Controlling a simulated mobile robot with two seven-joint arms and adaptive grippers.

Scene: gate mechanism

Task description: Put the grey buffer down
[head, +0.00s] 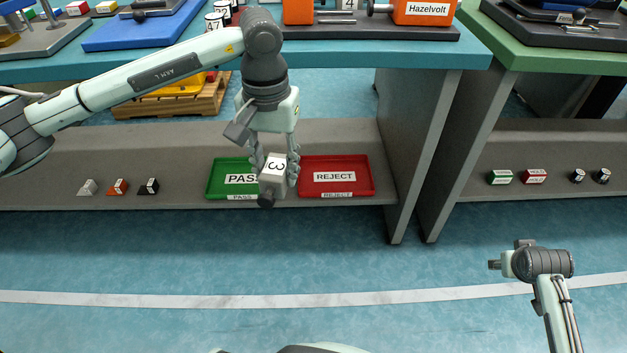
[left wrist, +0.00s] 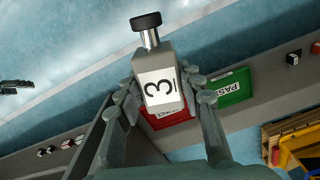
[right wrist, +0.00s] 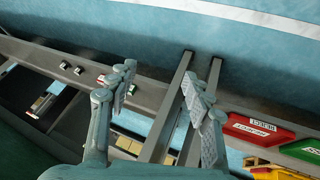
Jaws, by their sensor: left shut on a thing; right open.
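My right gripper (right wrist: 165,95) is open and empty.
The grey lower shelf (head: 180,190) carries several small blocks (head: 118,187) at the left. Grey bench end panels (head: 405,180) stand right of the red tray. Small green and red blocks (head: 533,176) and dark cylinders (head: 601,176) sit on the right shelf. The floor in front is clear.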

